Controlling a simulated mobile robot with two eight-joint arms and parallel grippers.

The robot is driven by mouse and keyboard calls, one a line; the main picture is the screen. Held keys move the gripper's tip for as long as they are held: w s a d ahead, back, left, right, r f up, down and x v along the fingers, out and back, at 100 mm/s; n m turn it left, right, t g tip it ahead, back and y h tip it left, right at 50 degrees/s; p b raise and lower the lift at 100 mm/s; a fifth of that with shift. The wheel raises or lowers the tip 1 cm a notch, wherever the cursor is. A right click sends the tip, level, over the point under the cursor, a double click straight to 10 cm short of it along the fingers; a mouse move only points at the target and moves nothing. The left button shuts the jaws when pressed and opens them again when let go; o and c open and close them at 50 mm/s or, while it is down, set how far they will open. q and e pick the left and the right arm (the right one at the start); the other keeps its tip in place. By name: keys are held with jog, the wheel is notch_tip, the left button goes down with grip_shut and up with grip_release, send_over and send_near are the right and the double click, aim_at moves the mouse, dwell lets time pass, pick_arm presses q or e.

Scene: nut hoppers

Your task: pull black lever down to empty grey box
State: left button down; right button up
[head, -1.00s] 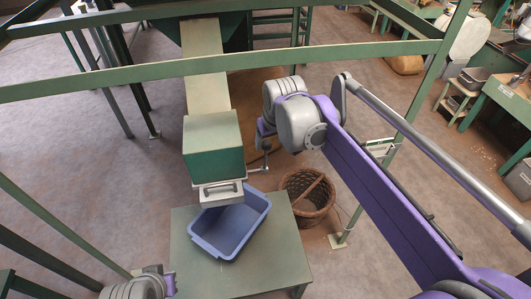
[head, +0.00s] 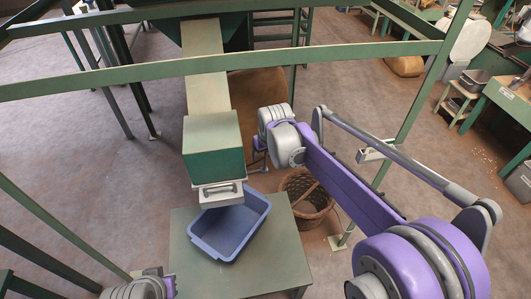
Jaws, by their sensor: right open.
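A green hopper chute box (head: 214,148) has a grey metal box with a handle (head: 221,193) at its lower front. My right gripper (head: 259,150) is just right of the chute box, partly hidden by my own grey wrist. It is open. A thin lever-like part (head: 257,165) shows under it beside the chute; its colour and whether the gripper touches it cannot be made out. My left gripper (head: 169,286) is at the bottom left edge, mostly cut off, and its fingers are not clear.
A blue bin (head: 230,228) sits on a green table (head: 188,272) below the grey box. A wicker basket (head: 318,207) stands on the floor right of the table. A green rail (head: 330,55) crosses in front of the chute.

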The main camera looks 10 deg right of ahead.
grip_shut()
dwell(1.4)
